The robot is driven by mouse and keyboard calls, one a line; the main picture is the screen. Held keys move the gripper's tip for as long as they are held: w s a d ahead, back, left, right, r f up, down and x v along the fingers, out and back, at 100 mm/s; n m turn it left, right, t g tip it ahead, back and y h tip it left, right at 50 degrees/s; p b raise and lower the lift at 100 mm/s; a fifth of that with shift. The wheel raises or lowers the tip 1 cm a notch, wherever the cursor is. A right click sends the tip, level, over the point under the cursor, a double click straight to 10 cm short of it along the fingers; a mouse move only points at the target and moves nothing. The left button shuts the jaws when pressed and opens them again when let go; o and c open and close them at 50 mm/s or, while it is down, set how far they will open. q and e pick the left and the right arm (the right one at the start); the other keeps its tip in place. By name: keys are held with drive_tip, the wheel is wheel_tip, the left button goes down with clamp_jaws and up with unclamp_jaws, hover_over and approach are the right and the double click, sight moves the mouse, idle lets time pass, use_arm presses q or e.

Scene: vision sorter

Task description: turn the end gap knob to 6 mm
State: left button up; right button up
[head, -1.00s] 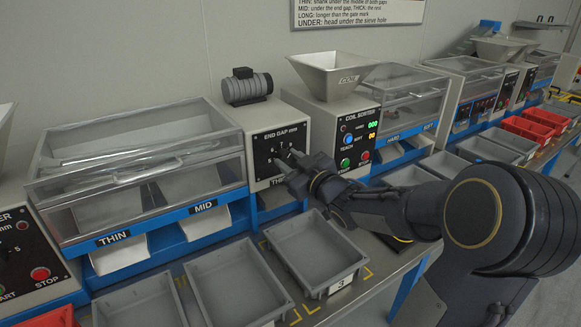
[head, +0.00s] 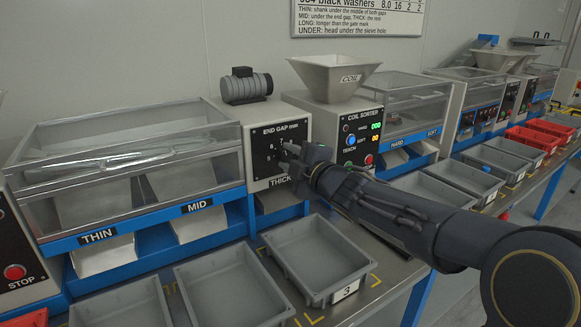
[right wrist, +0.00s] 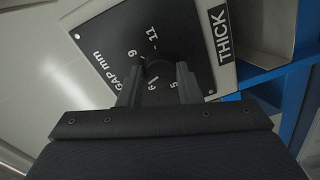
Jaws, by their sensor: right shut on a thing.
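The black end gap panel (head: 264,146) is on the front of a grey box above the THICK label, with white numbers around its dial. In the right wrist view the panel (right wrist: 112,30) shows rotated, with numbers 5, 6, 9 and 11 readable. The dark end gap knob (right wrist: 158,67) sits between the fingers of my right gripper (right wrist: 158,84), which is shut on it. In the head view my right gripper (head: 290,155) is against the panel and hides most of the knob. I cannot tell which number the knob points to. My left gripper is not in view.
A clear-lidded case (head: 130,135) with THIN and MID chutes stands left. The coil sorter (head: 362,128) with its hopper stands right of the panel. Grey trays (head: 318,262) lie on the bench below my right arm. Red trays are farther right.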

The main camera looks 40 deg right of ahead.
drive_tip(key=n+b, duration=0.2)
drive_tip(key=n, duration=0.1)
drive_tip(key=shift+f, duration=0.15)
drive_tip(key=shift+n+h+b, duration=0.3)
drive_tip(key=shift+n+b, duration=0.3)
drive_tip(key=shift+n, duration=1)
drive_tip(key=o, duration=1)
drive_tip(key=shift+c, duration=0.2)
